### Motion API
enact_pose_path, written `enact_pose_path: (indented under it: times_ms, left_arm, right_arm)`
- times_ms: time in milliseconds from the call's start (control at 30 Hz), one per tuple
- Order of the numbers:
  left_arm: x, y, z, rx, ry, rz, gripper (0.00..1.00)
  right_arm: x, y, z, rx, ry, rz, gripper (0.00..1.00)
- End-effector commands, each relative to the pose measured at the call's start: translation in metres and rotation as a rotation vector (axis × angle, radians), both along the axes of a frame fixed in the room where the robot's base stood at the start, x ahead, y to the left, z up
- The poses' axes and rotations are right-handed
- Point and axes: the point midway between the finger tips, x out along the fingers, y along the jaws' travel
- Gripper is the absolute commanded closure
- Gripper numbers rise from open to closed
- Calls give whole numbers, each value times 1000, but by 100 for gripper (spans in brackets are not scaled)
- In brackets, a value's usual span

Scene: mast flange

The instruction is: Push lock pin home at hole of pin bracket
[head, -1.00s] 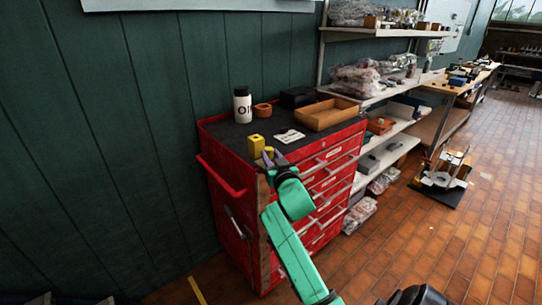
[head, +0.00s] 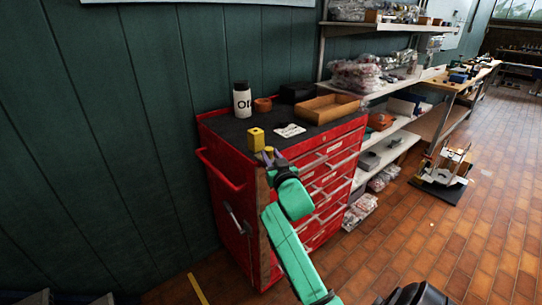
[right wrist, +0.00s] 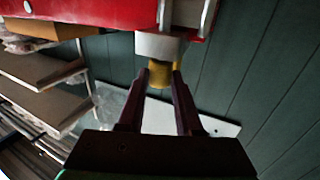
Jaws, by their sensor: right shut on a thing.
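A small yellow cylinder, which looks like the lock pin's head (right wrist: 160,74), shows in the right wrist view against a grey block, likely the pin bracket (right wrist: 158,46). My right gripper (right wrist: 162,77) is shut on this yellow head, one dark finger on each side. The pin's shaft and the hole are hidden, so I cannot tell how deep the pin sits. In the head view my right gripper (head: 272,157) is at the near top corner of the red cart, with a bit of yellow at its tips. My left gripper is out of view.
The red tool cart (head: 217,158) has a dark top. On it stand a yellow block (head: 256,139), a white bottle (head: 242,101), an orange ring-like piece (head: 263,105) and an open wooden tray (head: 327,110). Shelves (head: 392,142) stand to the right. The brick floor beyond is mostly clear.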

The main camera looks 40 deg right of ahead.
Motion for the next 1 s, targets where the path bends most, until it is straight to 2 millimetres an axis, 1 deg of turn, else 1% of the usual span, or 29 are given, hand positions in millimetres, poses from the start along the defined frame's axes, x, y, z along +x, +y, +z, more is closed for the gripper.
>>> enact_pose_path:
  times_ms: [233, 267, 300, 333, 367, 633, 767, 867, 967, 1000]
  left_arm:
    - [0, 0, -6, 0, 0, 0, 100]
    - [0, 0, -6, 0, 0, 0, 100]
    - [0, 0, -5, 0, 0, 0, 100]
    - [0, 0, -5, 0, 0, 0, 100]
    - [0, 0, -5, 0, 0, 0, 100]
    - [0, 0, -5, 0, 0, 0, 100]
    - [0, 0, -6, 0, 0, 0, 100]
    - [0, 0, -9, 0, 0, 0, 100]
    - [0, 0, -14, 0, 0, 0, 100]
    - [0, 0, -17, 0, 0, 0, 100]
  right_arm:
    - [0, 0, -7, 0, 0, 0, 100]
    - [0, 0, -7, 0, -1, 0, 62]
    - [0, 0, -6, 0, -1, 0, 47]
    - [0, 0, -6, 0, -1, 0, 36]
    - [0, 0, -6, 0, -1, 0, 31]
    - [0, 0, -7, 0, 1, 0, 31]
    - [-7, 4, -8, 0, 1, 0, 31]
    - [-24, 11, -9, 0, 1, 1, 31]
    - [-50, 22, -10, 0, 3, 1, 31]
    - [-61, 27, -11, 1, 3, 0, 31]
